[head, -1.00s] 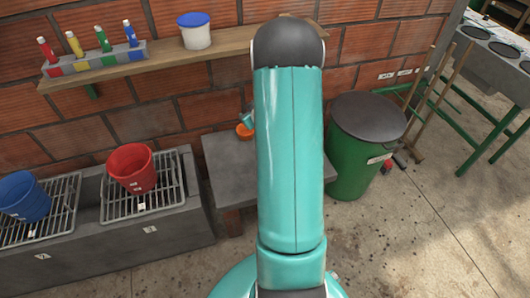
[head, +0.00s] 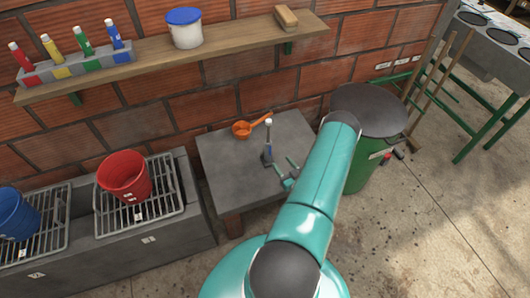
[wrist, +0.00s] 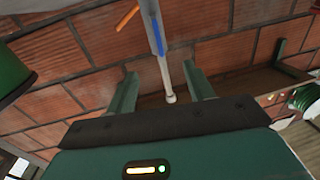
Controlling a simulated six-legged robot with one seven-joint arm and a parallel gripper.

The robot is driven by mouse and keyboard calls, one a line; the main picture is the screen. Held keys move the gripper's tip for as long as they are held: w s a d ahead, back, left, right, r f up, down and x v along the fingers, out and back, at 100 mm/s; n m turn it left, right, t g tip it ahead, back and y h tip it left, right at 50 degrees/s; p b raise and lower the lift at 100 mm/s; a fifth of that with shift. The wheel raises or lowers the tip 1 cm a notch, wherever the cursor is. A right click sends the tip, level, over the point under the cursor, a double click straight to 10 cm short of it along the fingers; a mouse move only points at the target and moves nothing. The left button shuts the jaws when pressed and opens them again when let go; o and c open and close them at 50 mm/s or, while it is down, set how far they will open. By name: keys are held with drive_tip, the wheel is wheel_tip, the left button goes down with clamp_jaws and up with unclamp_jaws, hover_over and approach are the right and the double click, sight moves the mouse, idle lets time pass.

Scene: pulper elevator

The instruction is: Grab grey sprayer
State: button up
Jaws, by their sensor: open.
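The grey sprayer (head: 268,143) stands upright on the grey table, slim with a white tip and a blue stripe. In the wrist view, which is upside down, the sprayer (wrist: 156,35) hangs from the top edge with its pale tip between my finger lines. My gripper (head: 291,172) is low over the table, just right of the sprayer in the head view. In the wrist view my gripper (wrist: 160,88) has its two green fingers apart with nothing held. Whether the sprayer is between the fingers or beyond them is hard to tell.
An orange ladle (head: 242,129) lies on the grey table (head: 222,165) left of the sprayer. A green bin (head: 362,172) with a dark lid stands at the right. A wooden shelf (head: 232,40) with bottles and a white tub runs along the brick wall. Red and blue buckets stand left.

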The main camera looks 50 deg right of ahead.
sight(268, 144)
drive_tip(key=x, duration=1.3)
drive_tip(key=shift+d, duration=0.1)
clamp_jaws()
